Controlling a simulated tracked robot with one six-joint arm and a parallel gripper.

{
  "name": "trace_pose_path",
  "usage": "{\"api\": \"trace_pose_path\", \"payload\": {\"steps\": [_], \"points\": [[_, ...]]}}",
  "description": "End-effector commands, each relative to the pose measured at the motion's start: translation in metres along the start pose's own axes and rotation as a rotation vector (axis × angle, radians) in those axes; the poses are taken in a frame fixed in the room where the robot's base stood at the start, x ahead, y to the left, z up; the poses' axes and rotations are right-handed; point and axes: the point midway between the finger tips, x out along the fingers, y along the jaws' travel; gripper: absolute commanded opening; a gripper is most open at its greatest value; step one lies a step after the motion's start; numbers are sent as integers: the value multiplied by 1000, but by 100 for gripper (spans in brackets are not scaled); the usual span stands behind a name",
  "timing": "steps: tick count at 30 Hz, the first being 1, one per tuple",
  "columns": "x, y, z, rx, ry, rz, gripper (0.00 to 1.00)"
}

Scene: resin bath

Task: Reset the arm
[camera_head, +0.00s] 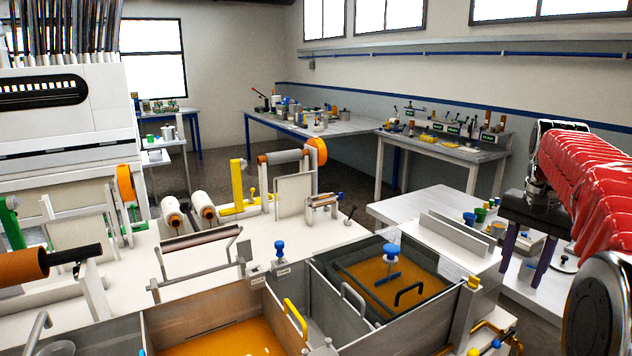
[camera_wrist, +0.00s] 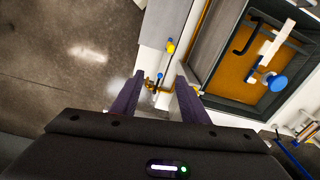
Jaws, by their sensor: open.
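My arm comes in from the right in the head view, with a red ribbed sleeve. My gripper (camera_head: 522,248) hangs below the arm's dark wrist, its two purple fingers pointing down and apart. It is open, with nothing between the fingers. In the wrist view the gripper (camera_wrist: 155,98) shows its fingers spread at the lower middle, above the dark gripper body. In the head view it overlaps the white side table (camera_head: 400,207) and its small containers. I cannot tell its exact height above them.
A grey bath (camera_head: 330,300) with amber resin stands at front centre. A dark-framed tray (camera_head: 432,290) with a black handle and a blue-knobbed tool (camera_head: 390,252) sits in its right part. Yellow-handled pipework (camera_wrist: 168,50) runs by the bath's side. Bare floor (camera_wrist: 60,70) lies left in the wrist view.

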Motion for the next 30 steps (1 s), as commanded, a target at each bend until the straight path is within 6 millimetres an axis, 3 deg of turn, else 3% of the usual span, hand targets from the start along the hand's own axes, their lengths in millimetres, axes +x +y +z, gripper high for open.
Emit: {"api": "trace_pose_path", "payload": {"steps": [8, 14, 30], "points": [[27, 0, 10, -81, 13, -5, 41], [41, -2, 33, -167, 41, -16, 41], [69, -10, 157, -488, 175, -69, 41]]}}
